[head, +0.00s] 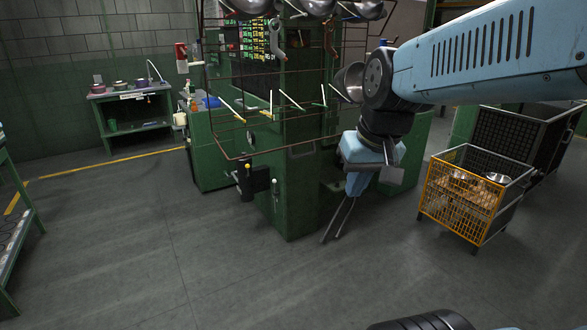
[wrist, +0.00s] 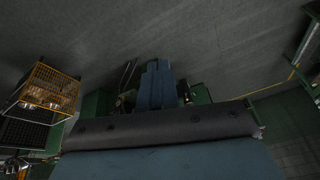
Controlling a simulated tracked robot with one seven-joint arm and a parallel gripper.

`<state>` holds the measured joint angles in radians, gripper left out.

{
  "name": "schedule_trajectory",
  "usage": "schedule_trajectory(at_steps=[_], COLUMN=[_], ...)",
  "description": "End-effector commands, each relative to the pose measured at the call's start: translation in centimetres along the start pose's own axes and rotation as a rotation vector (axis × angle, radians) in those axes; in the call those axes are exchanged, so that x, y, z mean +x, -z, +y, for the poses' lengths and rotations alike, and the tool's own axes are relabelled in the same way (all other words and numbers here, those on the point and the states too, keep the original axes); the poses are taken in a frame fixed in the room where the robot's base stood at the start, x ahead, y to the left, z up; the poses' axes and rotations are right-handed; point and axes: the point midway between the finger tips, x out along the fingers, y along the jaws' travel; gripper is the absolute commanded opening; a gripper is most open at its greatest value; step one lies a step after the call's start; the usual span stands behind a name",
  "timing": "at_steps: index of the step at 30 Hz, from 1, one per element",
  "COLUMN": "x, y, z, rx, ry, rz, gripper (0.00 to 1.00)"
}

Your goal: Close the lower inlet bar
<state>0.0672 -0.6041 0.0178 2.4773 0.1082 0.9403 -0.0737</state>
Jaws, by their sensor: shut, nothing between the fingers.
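A green machine (head: 290,190) stands in the middle of the head view. A thin brown rod frame (head: 222,143) runs around its front, and its lowest bar (head: 290,148) passes across the machine at mid height. I take this to be the lower inlet bar, but its exact extent is hard to tell. My gripper (head: 331,238) points down to the right of the machine's front, apart from the bar. Its two thin dark fingers are close together and hold nothing. In the wrist view the fingers (wrist: 128,75) show small and dark beside my blue wrist.
A yellow-fronted mesh crate (head: 459,199) with metal bowls stands on the right and also shows in the wrist view (wrist: 50,88). A green workbench (head: 130,95) stands at the back left. The floor in front of the machine is clear.

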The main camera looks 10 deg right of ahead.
Motion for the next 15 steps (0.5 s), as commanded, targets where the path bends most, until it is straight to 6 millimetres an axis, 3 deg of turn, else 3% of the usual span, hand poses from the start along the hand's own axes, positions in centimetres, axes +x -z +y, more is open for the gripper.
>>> schedule_trajectory(at_steps=[15], x=[9.8], y=[2.6], z=[-4.6], rx=[0.161], ry=[0.261], rz=[-0.417], gripper=[0.0])
